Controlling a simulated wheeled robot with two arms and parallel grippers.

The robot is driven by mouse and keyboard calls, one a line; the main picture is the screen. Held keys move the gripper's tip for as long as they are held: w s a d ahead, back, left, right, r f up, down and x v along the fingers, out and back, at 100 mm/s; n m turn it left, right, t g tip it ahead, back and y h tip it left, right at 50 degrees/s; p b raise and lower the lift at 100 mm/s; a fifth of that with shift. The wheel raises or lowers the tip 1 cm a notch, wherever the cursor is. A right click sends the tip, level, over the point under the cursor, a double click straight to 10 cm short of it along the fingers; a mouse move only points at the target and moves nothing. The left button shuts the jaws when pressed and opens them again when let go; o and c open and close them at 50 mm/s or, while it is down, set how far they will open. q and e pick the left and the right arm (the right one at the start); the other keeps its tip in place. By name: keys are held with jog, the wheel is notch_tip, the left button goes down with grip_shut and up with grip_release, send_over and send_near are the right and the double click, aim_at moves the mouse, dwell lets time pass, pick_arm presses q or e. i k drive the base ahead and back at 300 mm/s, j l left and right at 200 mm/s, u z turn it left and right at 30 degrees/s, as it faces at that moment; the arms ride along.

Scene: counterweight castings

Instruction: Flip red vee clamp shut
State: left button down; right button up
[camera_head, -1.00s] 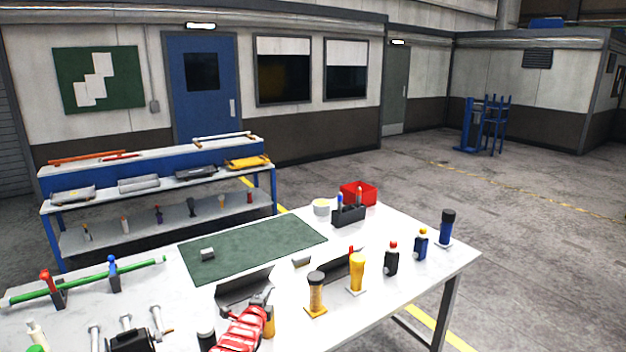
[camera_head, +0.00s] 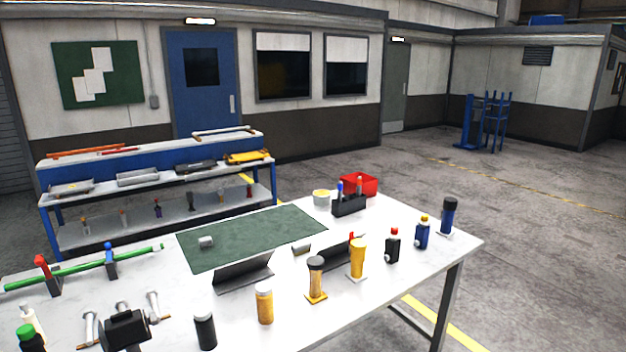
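The red vee clamp (camera_head: 42,268) is at the far left of the table, a red piece over a dark block (camera_head: 54,286) at the green bar (camera_head: 80,264). The red piece stands up above the bar and leans to the left; it is too small to tell whether it is latched. A blue clamp (camera_head: 108,252) stands upright on a second dark block (camera_head: 111,268), farther right along the same bar. Neither of my grippers is in view.
Bottles, including a black one (camera_head: 205,330) and an orange one (camera_head: 265,304), stand along the front. A black block (camera_head: 125,328) among metal pins is at the front left. A green mat (camera_head: 255,238) and a red bin (camera_head: 358,185) are farther back. A shelf bench (camera_head: 150,178) stands behind.

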aim_at(40, 260)
jog(key=u, duration=1.45)
jog(key=i+l+u, duration=0.15)
jog(key=l, duration=0.2)
jog(key=i+l+u, duration=0.1)
jog(key=l, duration=0.25)
jog(key=i+l+u, duration=0.15)
jog(key=l, duration=0.25)
